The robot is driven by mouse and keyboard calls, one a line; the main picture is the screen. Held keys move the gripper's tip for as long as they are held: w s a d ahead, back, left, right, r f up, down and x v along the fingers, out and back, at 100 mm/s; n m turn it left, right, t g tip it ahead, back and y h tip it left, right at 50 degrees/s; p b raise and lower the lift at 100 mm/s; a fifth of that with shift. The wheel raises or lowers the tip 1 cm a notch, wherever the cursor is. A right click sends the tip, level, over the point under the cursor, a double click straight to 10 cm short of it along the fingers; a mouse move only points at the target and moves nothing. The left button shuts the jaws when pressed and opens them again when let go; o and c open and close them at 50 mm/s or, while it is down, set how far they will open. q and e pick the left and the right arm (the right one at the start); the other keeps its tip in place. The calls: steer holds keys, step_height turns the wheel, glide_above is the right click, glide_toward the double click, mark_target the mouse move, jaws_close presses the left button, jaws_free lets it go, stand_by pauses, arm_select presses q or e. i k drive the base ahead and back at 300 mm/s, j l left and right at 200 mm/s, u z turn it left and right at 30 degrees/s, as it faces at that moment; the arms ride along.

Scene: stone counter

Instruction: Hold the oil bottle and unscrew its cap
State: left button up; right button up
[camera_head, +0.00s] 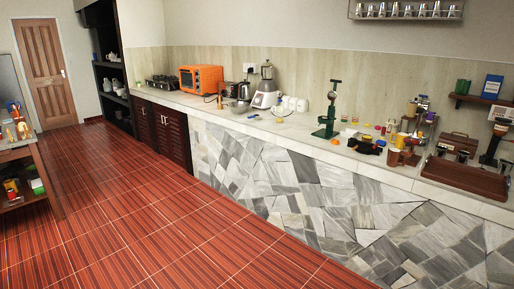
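I cannot pick out the oil bottle or its cap with certainty. Small bottle-like things (22,130) in yellow and red stand on a wooden table at the left edge, too small to identify. Another group of small containers (411,108) stands on the counter at the right, also too small to tell apart. Neither of my grippers is in view.
A long stone counter (225,109) runs along the wall, with an orange oven (201,79), a blender (266,87), a green press stand (329,112) and a brown wooden tray (466,181). The wooden table (18,154) is at left. The red tiled floor (150,225) between is clear.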

mark_target(281, 108)
steer(key=i, duration=1.3)
steer(key=i+j+z, duration=0.1)
steer(key=i, duration=1.2)
